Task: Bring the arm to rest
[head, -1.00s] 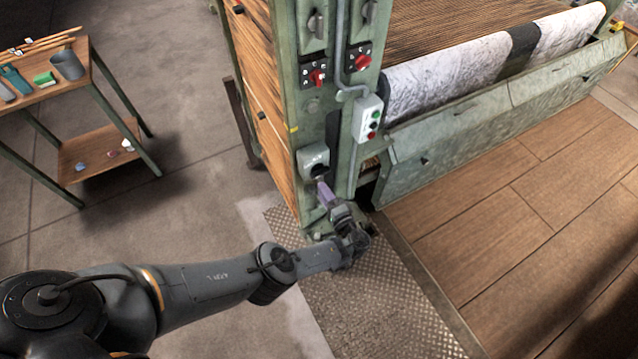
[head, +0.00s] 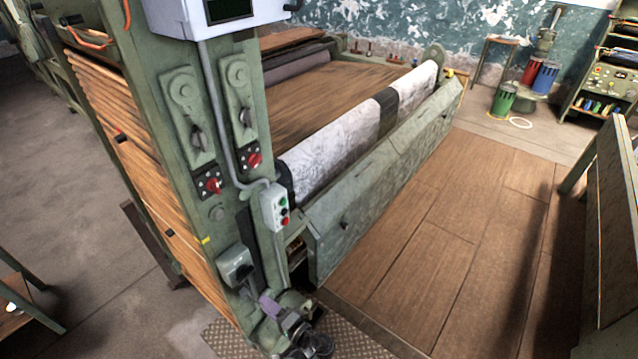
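My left gripper (head: 274,308) shows at the bottom of the head view, in front of the foot of the green machine post (head: 150,70). Its tip end is just below a grey switch box (head: 236,263) with a dark knob or lever. A purple-grey piece lies between the gripper and the box; I cannot tell if it is a finger or a handle. Whether the gripper touches the box, and whether its fingers are apart, is too small to tell. My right gripper is not in view.
A button box (head: 275,207) and red rotary switches (head: 211,183) sit on the post. A long green apron panel (head: 385,175) runs right beside a pale cloth roll (head: 330,150). Plank floor (head: 430,260) is clear.

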